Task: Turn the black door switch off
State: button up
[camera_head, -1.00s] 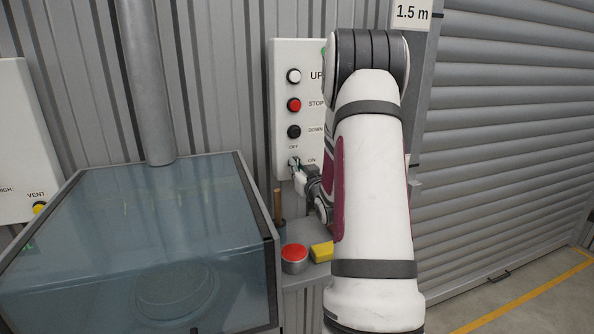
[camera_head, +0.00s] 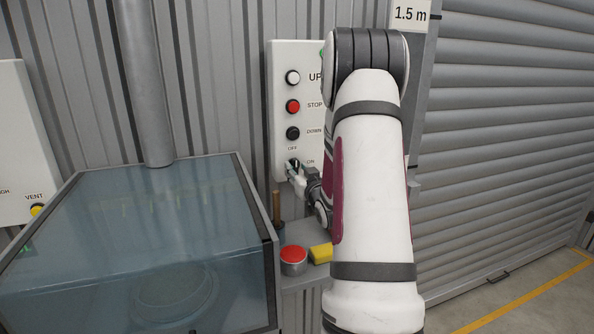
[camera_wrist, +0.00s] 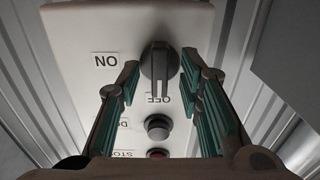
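The black door switch (camera_head: 294,163) is a rotary knob low on the white control panel (camera_head: 284,70). OFF is printed above it and ON to its right. The wrist view shows the panel upside down, with the switch (camera_wrist: 160,65) at top centre and its grip bar upright in the picture, in line with the OFF label (camera_wrist: 158,99). The ON label (camera_wrist: 106,61) is to the left. My gripper (camera_wrist: 161,82) is open, its green-padded fingers on either side of the knob and seemingly apart from it. My gripper (camera_head: 299,178) is partly hidden by my arm in the head view.
White UP, red STOP and black DOWN buttons (camera_head: 293,133) sit above the switch. Below are a red button (camera_head: 293,254), a yellow block (camera_head: 321,253) and a wooden handle (camera_head: 276,207). A transparent-covered box (camera_head: 120,230) stands left; a roller shutter (camera_head: 510,130) is right.

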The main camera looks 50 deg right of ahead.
jog(key=v, duration=1.1)
jog(key=shift+a, duration=0.1)
jog(key=shift+s+f, duration=0.1)
